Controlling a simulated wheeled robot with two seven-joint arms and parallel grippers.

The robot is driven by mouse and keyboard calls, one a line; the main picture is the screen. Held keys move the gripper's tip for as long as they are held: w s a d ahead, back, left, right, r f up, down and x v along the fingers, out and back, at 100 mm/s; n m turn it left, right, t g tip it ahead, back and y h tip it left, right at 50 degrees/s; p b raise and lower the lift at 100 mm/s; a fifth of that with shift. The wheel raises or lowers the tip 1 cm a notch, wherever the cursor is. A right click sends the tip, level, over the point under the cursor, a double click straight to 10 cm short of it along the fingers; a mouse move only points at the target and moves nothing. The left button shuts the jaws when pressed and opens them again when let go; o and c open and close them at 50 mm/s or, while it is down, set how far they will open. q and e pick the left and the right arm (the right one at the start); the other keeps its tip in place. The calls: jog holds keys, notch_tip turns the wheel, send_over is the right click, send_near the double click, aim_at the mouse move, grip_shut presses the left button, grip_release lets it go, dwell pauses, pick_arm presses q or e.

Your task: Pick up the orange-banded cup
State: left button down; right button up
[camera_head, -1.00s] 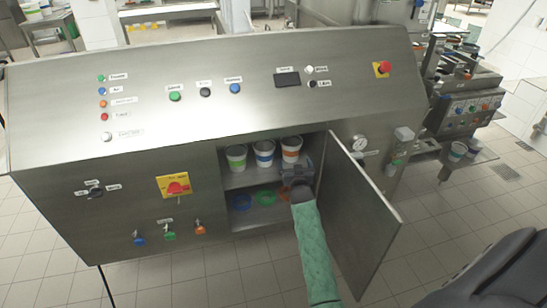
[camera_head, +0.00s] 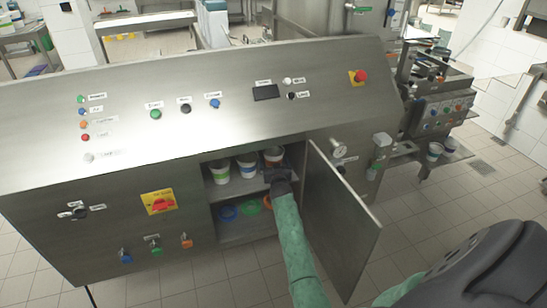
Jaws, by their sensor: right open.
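The orange-banded cup (camera_head: 274,153) stands upright at the right end of the upper shelf inside the open cabinet. Its white rim shows, while its lower part is hidden behind my right gripper. My right gripper (camera_head: 276,174) is open, at the cabinet opening directly in front of this cup. I cannot tell whether the fingers are around the cup or only close to it. My left gripper is not in view.
A blue-banded cup (camera_head: 246,165) and a green-banded cup (camera_head: 220,173) stand to the left on the same shelf. Coloured rings, such as a blue one (camera_head: 228,213), lie on the lower shelf. The open cabinet door (camera_head: 342,225) stands close to the right of my arm.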

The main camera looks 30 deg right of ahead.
jog(key=c, duration=1)
jog(key=shift+c, duration=0.2)
jog(key=shift+r, duration=0.15)
